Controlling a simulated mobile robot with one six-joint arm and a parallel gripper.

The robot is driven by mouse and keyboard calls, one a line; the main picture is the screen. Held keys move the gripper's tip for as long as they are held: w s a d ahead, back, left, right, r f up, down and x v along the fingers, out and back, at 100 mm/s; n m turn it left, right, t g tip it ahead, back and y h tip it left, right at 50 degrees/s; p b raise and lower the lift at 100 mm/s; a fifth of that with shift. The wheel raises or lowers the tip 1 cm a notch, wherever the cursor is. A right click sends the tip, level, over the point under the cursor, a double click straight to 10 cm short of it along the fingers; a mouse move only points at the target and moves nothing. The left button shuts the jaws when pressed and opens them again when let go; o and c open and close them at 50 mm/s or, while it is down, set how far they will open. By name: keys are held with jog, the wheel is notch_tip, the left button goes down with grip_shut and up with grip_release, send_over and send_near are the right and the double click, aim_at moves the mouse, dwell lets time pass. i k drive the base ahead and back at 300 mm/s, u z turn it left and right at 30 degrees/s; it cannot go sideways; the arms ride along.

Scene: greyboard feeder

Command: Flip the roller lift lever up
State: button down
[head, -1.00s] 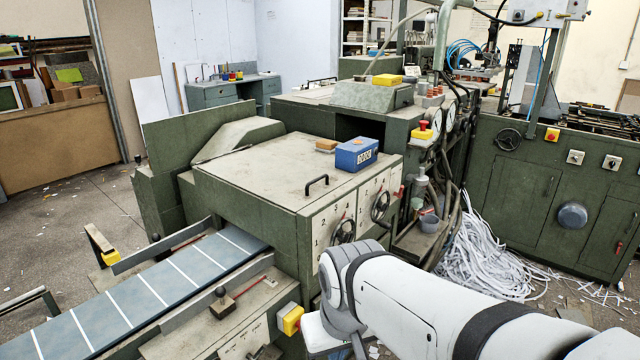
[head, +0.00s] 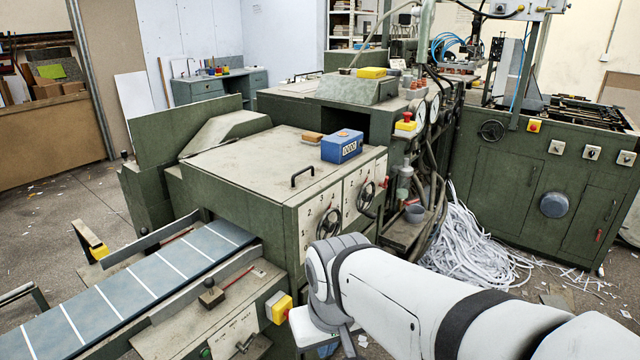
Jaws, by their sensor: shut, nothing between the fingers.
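No lever is clearly marked as the roller lift lever. A red-handled lever (head: 368,212) shows beside the handwheels on the dial panel. My gripper (head: 347,343) is at the bottom edge, below my white wrist, right of the yellow switch box. Only a dark part of it shows, its tips mostly cut off. It is shut and empty, apart from these levers.
The green feeder housing (head: 225,185) stands directly behind my wrist, with a blue counter box (head: 342,146) on its top. A yellow switch box (head: 281,309) projects close left of my wrist. Paper strips (head: 465,235) lie heaped on the floor to the right. Open floor shows at far left.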

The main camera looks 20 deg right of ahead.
aim_at(384, 185)
jog(key=k, duration=1.2)
jog(key=z, duration=0.75)
jog(key=i, duration=2.05)
jog(key=u, duration=0.05)
